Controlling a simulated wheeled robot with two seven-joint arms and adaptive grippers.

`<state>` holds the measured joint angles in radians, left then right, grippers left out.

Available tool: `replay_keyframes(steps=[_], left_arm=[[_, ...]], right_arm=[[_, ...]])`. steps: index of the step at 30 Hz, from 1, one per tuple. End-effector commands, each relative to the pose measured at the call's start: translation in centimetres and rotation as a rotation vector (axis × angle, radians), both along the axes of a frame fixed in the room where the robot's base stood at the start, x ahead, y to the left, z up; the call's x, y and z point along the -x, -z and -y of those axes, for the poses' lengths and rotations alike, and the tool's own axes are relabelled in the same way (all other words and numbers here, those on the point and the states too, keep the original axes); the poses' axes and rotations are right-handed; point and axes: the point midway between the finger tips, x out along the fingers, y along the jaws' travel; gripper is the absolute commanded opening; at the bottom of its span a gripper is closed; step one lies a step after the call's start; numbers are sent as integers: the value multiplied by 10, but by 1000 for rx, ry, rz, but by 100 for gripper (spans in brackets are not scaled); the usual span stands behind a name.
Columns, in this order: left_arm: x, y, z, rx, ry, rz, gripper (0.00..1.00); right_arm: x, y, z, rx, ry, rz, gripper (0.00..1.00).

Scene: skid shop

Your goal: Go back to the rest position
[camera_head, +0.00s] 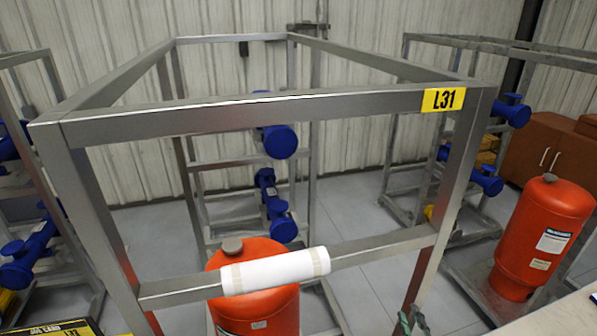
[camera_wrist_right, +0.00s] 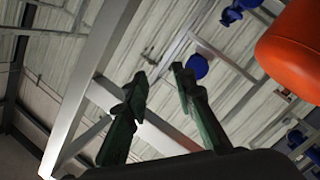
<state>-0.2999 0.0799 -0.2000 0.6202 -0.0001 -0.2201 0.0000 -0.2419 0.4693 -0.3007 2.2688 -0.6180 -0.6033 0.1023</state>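My right gripper (camera_head: 410,320) shows as dark green fingers at the bottom edge of the head view, beside the lower part of the frame's right front post. In the right wrist view its two fingers (camera_wrist_right: 157,82) stand apart with nothing between them, so it is open and empty. Steel frame bars show behind the fingers there. My left gripper is not in view.
Another orange tank (camera_head: 543,235) stands right. Grey floor (camera_head: 355,225) shows between skids.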

Motion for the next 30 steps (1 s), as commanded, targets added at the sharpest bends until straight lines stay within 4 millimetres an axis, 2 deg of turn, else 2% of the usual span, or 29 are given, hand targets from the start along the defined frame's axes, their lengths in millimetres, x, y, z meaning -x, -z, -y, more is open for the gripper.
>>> replay_keyframes(steps=[1,4,6,9,15,24,30], left_arm=[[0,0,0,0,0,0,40],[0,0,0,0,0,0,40],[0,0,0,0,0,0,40],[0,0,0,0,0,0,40],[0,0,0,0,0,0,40],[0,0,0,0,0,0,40],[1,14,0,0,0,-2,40]], right_arm=[[14,28,22,-81,85,-90,24],[48,83,55,-214,229,-274,24],[78,121,68,-300,313,-404,24],[121,165,74,-397,399,-570,24],[189,216,67,-523,493,-807,24],[272,255,41,-651,558,-1077,24],[259,321,40,-643,555,-1102,24]])
